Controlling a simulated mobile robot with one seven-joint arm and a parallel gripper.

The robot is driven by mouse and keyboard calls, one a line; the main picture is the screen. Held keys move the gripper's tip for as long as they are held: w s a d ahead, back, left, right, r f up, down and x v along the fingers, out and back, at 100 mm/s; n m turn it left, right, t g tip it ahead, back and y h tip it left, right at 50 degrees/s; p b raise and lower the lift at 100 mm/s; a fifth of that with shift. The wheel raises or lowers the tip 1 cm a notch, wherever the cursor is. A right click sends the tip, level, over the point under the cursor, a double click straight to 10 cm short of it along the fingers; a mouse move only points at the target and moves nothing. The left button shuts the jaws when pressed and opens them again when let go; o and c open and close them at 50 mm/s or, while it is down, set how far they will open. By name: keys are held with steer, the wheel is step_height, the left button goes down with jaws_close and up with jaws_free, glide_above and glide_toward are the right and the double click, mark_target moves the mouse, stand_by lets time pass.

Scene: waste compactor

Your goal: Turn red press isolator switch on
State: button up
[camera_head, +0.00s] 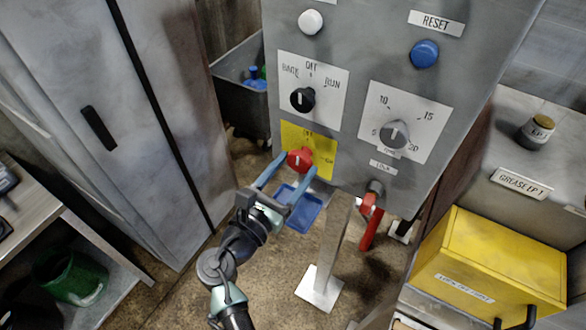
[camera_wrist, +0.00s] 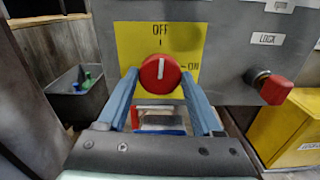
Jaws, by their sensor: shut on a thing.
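The red isolator switch (camera_head: 300,159) is a round knob on a yellow plate (camera_head: 323,158) low on the grey control panel. In the wrist view the red knob (camera_wrist: 160,74) has a white mark standing upright, pointing at the OFF label (camera_wrist: 160,29). The ON label (camera_wrist: 193,67) is at its right. My gripper (camera_head: 296,164) is at the plate, its two blue fingers on either side of the knob, shut on it. The wrist view shows the gripper (camera_wrist: 160,80) from behind, with the fingertips at the knob's edges.
Above are a black selector (camera_head: 302,99) and a white button (camera_head: 311,21). A grey dial (camera_head: 394,134), a blue reset button (camera_head: 424,53) and a red-handled lock (camera_head: 370,198) are to the right. A yellow box (camera_head: 489,264) stands at lower right, a grey cabinet (camera_head: 90,120) at left.

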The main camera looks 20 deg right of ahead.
steer(key=m+b, duration=0.3)
steer(key=m, duration=0.2)
steer(key=shift+f, duration=0.2)
steer(key=m+b, duration=0.3)
steer(key=m, duration=0.1)
steer(key=shift+m, duration=0.3)
steer(key=m+b, duration=0.4)
steer(key=shift+r+m+b, duration=0.1)
steer(key=shift+m+b, duration=1.25)
steer(key=shift+m, duration=0.35)
steer(key=o, duration=1.4)
steer(key=shift+r, duration=0.1)
steer(key=shift+c, duration=0.2)
steer(key=shift+a, duration=0.1)
